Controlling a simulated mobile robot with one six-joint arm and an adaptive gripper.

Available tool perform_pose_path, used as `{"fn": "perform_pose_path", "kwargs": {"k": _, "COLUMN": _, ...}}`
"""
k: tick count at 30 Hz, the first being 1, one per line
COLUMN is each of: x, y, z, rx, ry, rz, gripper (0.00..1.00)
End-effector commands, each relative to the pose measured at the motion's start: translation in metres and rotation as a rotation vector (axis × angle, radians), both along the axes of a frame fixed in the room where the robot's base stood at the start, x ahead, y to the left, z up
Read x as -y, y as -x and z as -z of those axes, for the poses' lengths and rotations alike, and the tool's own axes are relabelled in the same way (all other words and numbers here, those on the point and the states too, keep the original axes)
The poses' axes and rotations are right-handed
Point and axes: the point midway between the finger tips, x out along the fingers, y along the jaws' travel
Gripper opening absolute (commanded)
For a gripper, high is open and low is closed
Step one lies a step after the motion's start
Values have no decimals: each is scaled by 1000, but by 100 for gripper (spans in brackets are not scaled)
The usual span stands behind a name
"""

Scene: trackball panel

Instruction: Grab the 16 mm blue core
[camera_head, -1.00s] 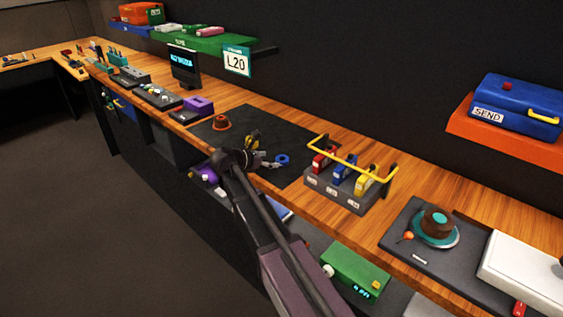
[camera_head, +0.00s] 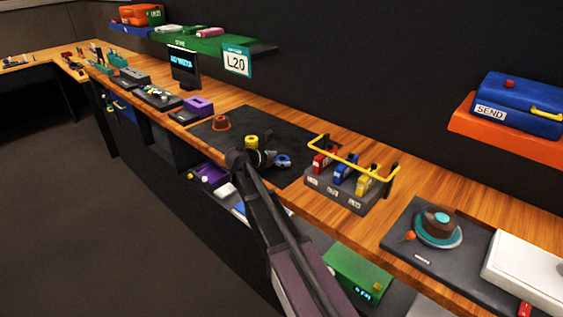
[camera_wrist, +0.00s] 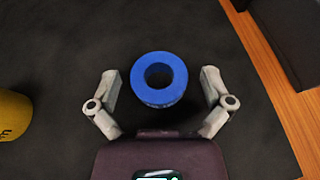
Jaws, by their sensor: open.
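The blue core (camera_wrist: 159,79) is a blue ring with a round hole, seen from above on the dark mat (camera_wrist: 150,25) in the wrist view. My gripper (camera_wrist: 160,85) is open, with one grey finger on each side of the core and a visible gap at both sides. I cannot tell its height above the mat. In the head view the blue core (camera_head: 283,160) shows just right of my gripper (camera_head: 268,159), which partly covers that area. Its size marking is too small to read.
A yellow core (camera_head: 252,142) stands close by and shows at the left edge of the wrist view (camera_wrist: 12,115). An orange-brown core (camera_head: 221,123) sits farther left on the mat. A rack with a yellow rail (camera_head: 352,157) stands to the right. The wooden bench edge (camera_wrist: 275,70) is near.

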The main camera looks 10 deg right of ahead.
Motion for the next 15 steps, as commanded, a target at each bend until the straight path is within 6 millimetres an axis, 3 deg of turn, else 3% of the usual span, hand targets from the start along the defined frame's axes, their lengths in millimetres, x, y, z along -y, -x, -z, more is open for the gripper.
{"fn": "perform_pose_path", "kwargs": {"k": 3, "x": 0, "y": 0, "z": 0, "rx": 0, "ry": 0, "rz": 0, "gripper": 100}}
{"fn": "perform_pose_path", "kwargs": {"k": 9, "x": 0, "y": 0, "z": 0, "rx": 0, "ry": 0, "rz": 0, "gripper": 41}}
{"fn": "perform_pose_path", "kwargs": {"k": 15, "x": 0, "y": 0, "z": 0, "rx": 0, "ry": 0, "rz": 0, "gripper": 37}}
